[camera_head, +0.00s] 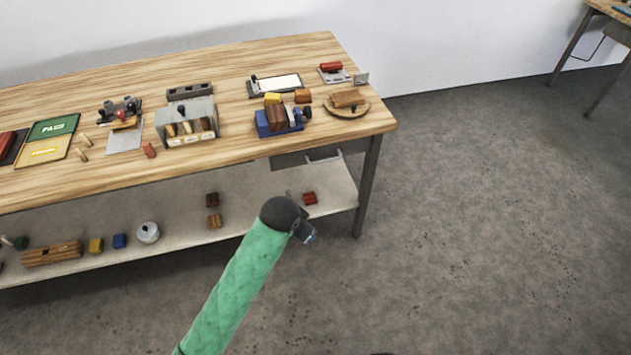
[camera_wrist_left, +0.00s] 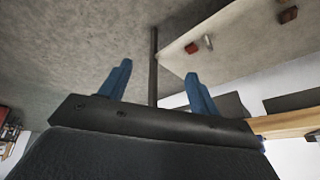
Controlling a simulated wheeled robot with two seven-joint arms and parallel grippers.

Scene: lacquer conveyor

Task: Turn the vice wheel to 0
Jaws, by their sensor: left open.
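A blue vice (camera_head: 262,124) stands near the right end of the wooden workbench, with brown blocks between its jaws. A small dark round part (camera_head: 307,112) at its right side looks like the wheel; its marking is too small to read. My left gripper (camera_head: 308,238) is at the end of the green arm, low in front of the bench and apart from the vice. In the left wrist view its two blue fingers (camera_wrist_left: 157,78) are spread with nothing between them. The vice is not clearly visible in that view. My right gripper is not in view.
The workbench (camera_head: 225,70) also holds a round wooden board (camera_head: 347,111), a white-topped tray (camera_head: 278,84) and a grey box with wooden pegs (camera_head: 188,141). A lower shelf (camera_head: 175,226) carries several loose blocks. The floor to the right is clear.

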